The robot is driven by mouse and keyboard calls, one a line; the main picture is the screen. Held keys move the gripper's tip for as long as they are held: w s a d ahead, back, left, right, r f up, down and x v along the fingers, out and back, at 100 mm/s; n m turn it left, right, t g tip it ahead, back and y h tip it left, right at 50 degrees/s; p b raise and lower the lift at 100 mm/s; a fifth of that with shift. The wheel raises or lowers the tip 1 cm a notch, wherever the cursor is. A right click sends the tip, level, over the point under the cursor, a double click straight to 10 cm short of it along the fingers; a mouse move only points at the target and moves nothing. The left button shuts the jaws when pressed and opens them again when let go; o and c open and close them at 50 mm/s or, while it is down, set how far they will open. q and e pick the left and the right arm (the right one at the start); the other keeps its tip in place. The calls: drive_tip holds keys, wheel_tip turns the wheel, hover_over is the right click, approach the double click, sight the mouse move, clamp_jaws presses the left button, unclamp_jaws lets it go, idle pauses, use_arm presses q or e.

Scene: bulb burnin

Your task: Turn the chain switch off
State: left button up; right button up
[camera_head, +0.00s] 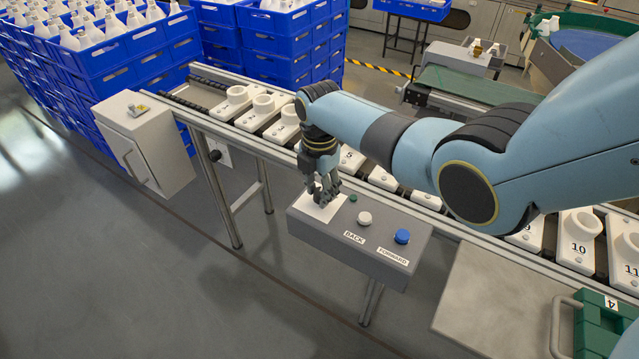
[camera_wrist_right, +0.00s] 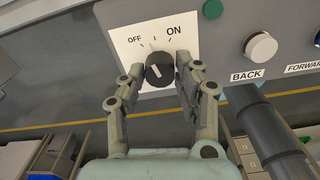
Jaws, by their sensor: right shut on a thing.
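The chain switch is a round black knob (camera_wrist_right: 160,75) on a white plate marked OFF at the left and ON at the right, in the right wrist view. A pale mark shows on the knob; I cannot tell for sure which label it points to. My right gripper (camera_wrist_right: 158,66) has one finger on each side of the knob and is shut on it. In the head view the right gripper (camera_head: 323,193) reaches down onto the white plate (camera_head: 311,211) at the left end of the grey control box (camera_head: 350,242), hiding the knob. My left gripper is in neither view.
A white BACK button (camera_head: 365,218), a blue FORWARD button (camera_head: 402,236) and a small green lamp (camera_head: 353,198) sit right of the switch. The conveyor with numbered white carriers (camera_head: 581,234) runs behind. A grey cabinet (camera_head: 143,140) and blue crates (camera_head: 150,62) stand left.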

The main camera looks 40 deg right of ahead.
drive_tip(key=shift+n+p, duration=0.55)
drive_tip(key=shift+n, duration=1.45)
drive_tip(key=o, duration=1.1)
drive_tip(key=shift+r, duration=0.1)
drive_tip(key=shift+r, duration=0.4)
wheel_tip(320, 180, up, 11)
